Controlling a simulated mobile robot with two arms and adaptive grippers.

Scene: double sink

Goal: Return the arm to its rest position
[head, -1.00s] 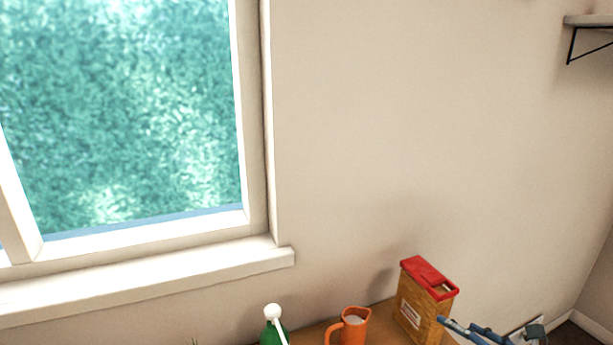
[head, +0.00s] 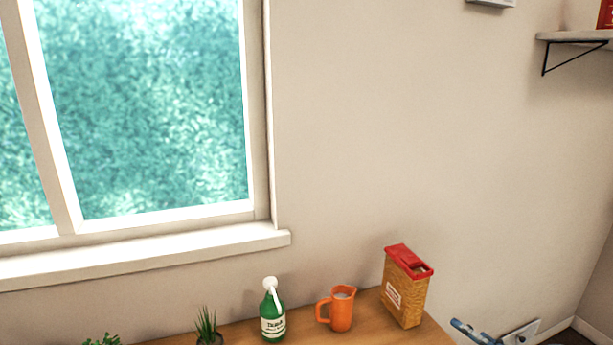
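Part of a blue-grey jointed piece, which looks like my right gripper (head: 474,332), shows at the bottom edge, right of the wooden counter. It is cut off by the frame, so I cannot tell whether its fingers are open or shut. No object is visible in the part that shows. My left gripper is not in view.
On the counter (head: 365,308) stand a potted plant (head: 208,326), a green bottle with a white pump (head: 272,318), an orange pitcher (head: 341,311) and a red-lidded box (head: 404,288). A window (head: 150,110) is left. A bracketed shelf (head: 575,37) is upper right.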

